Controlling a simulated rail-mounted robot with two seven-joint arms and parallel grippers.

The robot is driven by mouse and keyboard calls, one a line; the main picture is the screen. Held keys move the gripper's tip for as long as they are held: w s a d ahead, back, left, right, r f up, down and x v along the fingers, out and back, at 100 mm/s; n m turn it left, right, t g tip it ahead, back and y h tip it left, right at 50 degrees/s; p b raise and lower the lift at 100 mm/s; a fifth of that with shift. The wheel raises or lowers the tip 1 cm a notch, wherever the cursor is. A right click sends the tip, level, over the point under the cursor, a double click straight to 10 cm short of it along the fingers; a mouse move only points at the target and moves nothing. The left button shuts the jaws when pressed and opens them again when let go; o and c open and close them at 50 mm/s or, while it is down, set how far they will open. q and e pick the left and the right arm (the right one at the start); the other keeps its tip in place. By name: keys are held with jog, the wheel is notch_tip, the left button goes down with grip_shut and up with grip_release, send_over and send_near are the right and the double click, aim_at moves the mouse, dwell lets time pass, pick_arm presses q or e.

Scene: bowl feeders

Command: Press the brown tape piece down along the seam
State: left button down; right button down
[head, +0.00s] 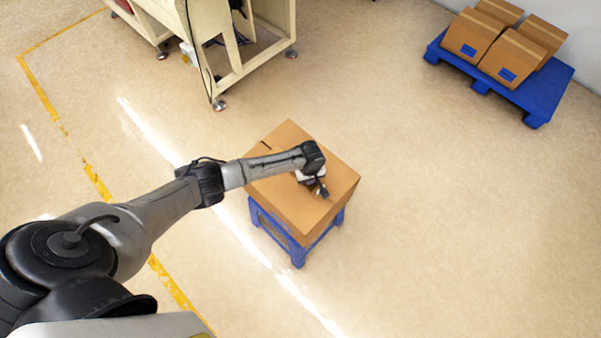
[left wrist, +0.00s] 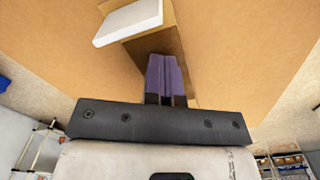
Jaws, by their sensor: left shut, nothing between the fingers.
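A closed brown cardboard box (head: 328,207) stands on a small blue stand in the middle of the head view. A short dark slit shows near the far left edge of its top. My left gripper (head: 320,190) is at the box top, pointing down. In the left wrist view its purple fingers (left wrist: 164,68) are shut with nothing between them. Their tips overlap a darker brown tape piece (left wrist: 158,44) on the cardboard; I cannot tell whether they touch it. The arm and gripper hide part of the box top in the head view. My right gripper is not seen.
A white flat block (left wrist: 128,22) is beside the tape piece in the left wrist view. The blue stand (head: 297,255) holds the box. A cream machine frame (head: 240,75) stands behind. A blue pallet (head: 540,97) with several boxes is at the far right. The floor around the stand is clear.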

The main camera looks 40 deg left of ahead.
pick_arm(q)
jog(key=shift+s+a, duration=0.1)
jog(key=shift+a, duration=1.2)
jog(key=shift+a, duration=0.15)
jog(key=shift+a+f, duration=0.15)
jog(key=shift+a, duration=3.65)
jog(key=shift+a+r, duration=0.2)
jog(key=shift+w, duration=0.2)
jog(key=shift+a, duration=0.1)
